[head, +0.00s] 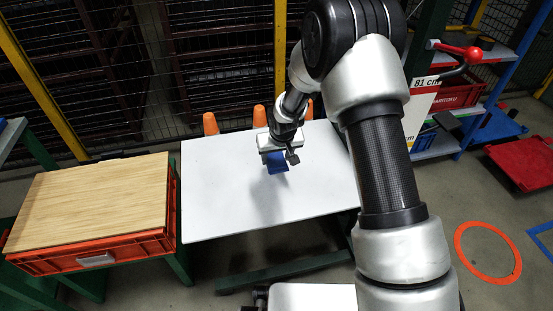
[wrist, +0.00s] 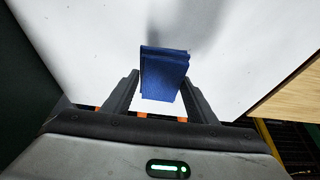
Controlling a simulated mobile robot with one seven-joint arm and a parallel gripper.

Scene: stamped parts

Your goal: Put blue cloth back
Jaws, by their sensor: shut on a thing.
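The blue cloth (head: 278,168) is a folded, dark blue piece held below my gripper (head: 276,157) over the white table (head: 225,205). In the wrist view the cloth (wrist: 163,72) sits between the two dark fingers of my gripper (wrist: 160,90), which is shut on it. A shadow falls on the white table top near the cloth in both views, and the cloth appears to hang above the surface. How far above I cannot tell. My fingertips are mostly hidden by the cloth and wrist in the head view.
A wooden board (head: 95,200) lies on an orange-red crate (head: 95,255) left of the table. Several orange cones (head: 210,124) stand behind the table. A blue shelf with red bins (head: 460,95) is at the right. An orange ring (head: 487,225) marks the floor. The table top is otherwise bare.

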